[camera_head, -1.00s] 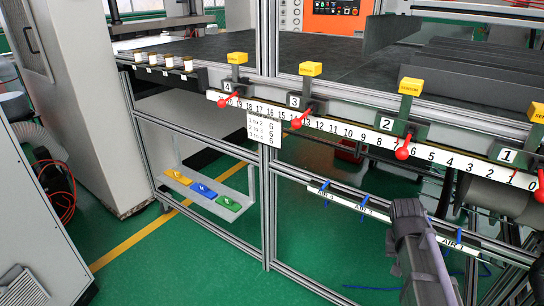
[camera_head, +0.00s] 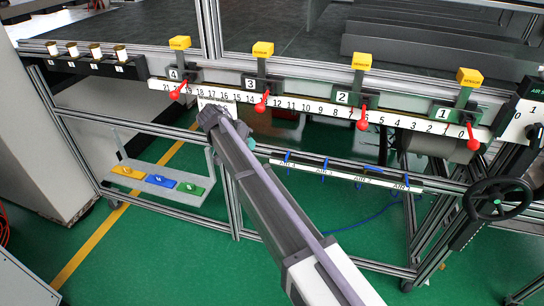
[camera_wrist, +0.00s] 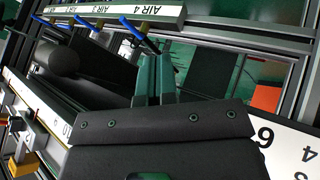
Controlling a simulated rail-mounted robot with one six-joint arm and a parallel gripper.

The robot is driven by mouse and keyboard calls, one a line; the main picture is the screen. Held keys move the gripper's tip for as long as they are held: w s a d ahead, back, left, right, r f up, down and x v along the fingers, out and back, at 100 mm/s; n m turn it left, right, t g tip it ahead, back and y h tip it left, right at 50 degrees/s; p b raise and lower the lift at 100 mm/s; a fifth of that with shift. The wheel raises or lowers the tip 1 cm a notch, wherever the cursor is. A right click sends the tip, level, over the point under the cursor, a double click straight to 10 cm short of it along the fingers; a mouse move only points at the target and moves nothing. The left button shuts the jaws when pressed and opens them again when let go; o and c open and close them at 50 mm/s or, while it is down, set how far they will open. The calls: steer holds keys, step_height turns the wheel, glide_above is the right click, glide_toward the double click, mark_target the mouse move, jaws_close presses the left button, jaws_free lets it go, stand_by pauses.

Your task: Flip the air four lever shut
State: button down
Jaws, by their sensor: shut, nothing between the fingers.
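The AIR 4 lever (camera_head: 288,156) is a small blue handle at the left end of the white AIR label strip (camera_head: 345,177) on the lower rail. In the wrist view, the blue AIR 4 lever (camera_wrist: 139,35) slants across its label, just beyond my fingertips. My gripper (camera_head: 250,144) is left of the lever in the head view, mostly hidden behind my arm. In the wrist view, the dark green fingers of my gripper (camera_wrist: 156,62) are together and empty, apart from the lever. I cannot tell the lever's exact setting.
The AIR 3 lever (camera_wrist: 88,22) is beside AIR 4, with similar blue levers along the strip. Red-handled sensor slides stand on the numbered rail (camera_head: 310,107) above. A black handwheel (camera_head: 498,199) is at right. A shelf with coloured blocks (camera_head: 205,198) is at lower left.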

mark_target(287, 157)
steer(key=d+f+b, duration=0.2)
steer(key=d, duration=0.1)
steer(key=w+d+f+b, duration=0.1)
steer(key=d+f+b, duration=0.1)
steer(key=w+d+f+b, duration=0.1)
steer(key=d+f+b, duration=0.2)
steer(key=shift+w+d, duration=0.1)
steer(key=shift+d, duration=0.2)
steer(key=shift+d+r, duration=0.1)
steer(key=shift+d, duration=0.45)
steer(key=shift+s, duration=0.2)
